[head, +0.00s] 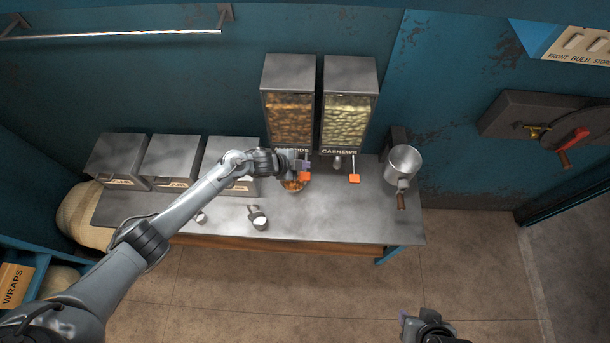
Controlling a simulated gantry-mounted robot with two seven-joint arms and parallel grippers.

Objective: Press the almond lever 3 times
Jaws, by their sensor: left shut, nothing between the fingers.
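The almond dispenser (289,118), a tall grey-framed bin of brown nuts, stands against the back wall. Its orange lever tab (304,177) sticks out low at the front. My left gripper (303,166) is shut and empty, right at this lever; I cannot tell whether it touches it. The gripper and wrist hide part of the label and spout. A bowl (292,187) with brownish contents sits below, partly covered by the gripper. My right gripper (408,325) shows at the bottom edge, away from the table; its finger opening is unclear.
The cashew dispenser (348,118) stands just right, with its own orange lever (354,178). A metal pot (403,165) is at the table's right end. Grey bins (172,160) line the left. A small metal cup (258,220) lies near the front edge. The front right of the table (345,220) is clear.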

